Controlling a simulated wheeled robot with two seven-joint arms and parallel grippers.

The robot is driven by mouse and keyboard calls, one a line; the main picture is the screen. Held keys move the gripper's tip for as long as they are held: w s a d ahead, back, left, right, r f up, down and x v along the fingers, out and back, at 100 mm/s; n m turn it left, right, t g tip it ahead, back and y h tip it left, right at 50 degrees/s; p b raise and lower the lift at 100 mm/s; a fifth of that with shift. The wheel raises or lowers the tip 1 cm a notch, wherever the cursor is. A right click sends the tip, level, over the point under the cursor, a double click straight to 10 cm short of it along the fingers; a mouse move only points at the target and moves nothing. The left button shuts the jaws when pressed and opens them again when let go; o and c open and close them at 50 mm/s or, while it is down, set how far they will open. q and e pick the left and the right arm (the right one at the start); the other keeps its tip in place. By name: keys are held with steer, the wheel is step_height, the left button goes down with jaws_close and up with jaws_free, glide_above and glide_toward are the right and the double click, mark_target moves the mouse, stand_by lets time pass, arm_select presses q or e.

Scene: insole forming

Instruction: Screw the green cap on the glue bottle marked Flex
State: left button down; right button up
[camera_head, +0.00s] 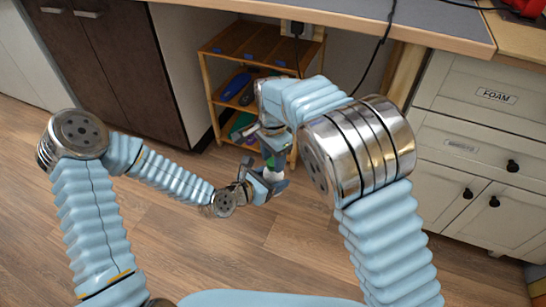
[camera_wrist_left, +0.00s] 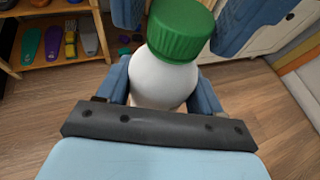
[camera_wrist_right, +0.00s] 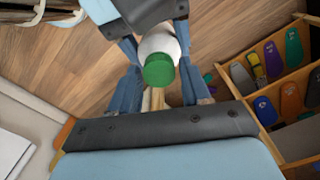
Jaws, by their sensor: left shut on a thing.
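The white glue bottle (camera_wrist_left: 160,82) is upright or slightly tilted between the fingers of my left gripper (camera_head: 264,181), which is shut on it. The green cap (camera_wrist_left: 180,32) sits on top of the bottle; whether it is tight cannot be told. No label shows on the visible side. My right gripper (camera_head: 272,148) is above the bottle, with its fingers apart on either side of the cap. In the right wrist view, the cap (camera_wrist_right: 159,70) lies between these open fingers, with gaps on both sides.
A wooden shelf (camera_head: 214,78) with several coloured insoles stands behind the grippers under the desk (camera_head: 400,22). A white drawer cabinet (camera_head: 478,145) is on the right and a dark cabinet (camera_head: 105,60) on the left.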

steer(key=shift+o, duration=1.3)
step_height(320, 180, up, 12)
